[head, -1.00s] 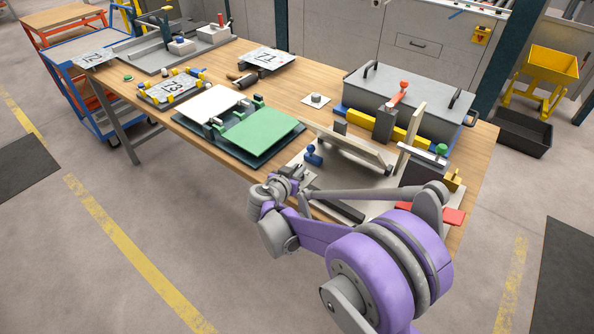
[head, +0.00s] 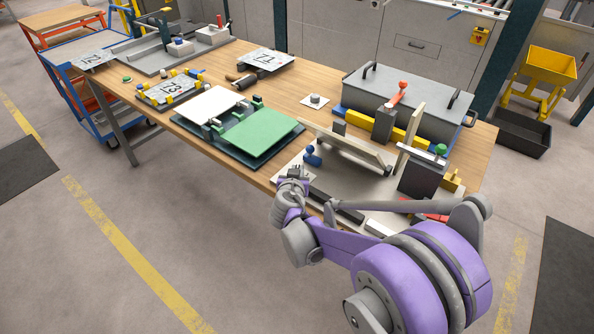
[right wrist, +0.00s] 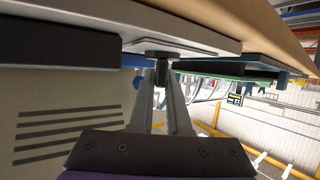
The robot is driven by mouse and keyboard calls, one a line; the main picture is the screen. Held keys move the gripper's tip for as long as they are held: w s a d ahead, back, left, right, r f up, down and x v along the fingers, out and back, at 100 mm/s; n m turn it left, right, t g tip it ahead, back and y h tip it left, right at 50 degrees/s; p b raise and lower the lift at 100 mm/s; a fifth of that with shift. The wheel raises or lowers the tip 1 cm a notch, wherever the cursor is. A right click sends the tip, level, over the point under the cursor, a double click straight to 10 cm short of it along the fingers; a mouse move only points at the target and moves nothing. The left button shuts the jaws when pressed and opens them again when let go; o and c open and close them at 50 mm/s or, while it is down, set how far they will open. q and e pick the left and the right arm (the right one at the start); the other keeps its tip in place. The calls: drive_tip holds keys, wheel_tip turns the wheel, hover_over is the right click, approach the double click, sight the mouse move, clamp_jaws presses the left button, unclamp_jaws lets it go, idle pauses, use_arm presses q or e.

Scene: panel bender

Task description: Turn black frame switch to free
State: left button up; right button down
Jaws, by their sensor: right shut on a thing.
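My right gripper (right wrist: 161,85) is shut on a small black switch knob (right wrist: 161,70) in the right wrist view. The knob sits at the front edge of a light grey plate (right wrist: 185,36), with one finger on each side of it. In the head view, my right gripper (head: 293,183) is at the table's front edge, beside the grey bender fixture's plate. The knob and fingertips are hard to make out there. I cannot read the knob's setting. My left gripper is not in view.
The fixture carries an upright light panel (head: 346,149), a blue knob (head: 312,156) and a green-topped lever (head: 440,150). A dark frame with a green panel (head: 262,132) lies to its left. A grey lidded box (head: 412,97) stands behind. The floor in front is clear.

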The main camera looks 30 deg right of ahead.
drive_tip(key=c, duration=0.9)
unclamp_jaws()
drive_tip(key=p+v, duration=0.1)
drive_tip(key=v, duration=1)
drive_tip(key=shift+d, duration=0.1)
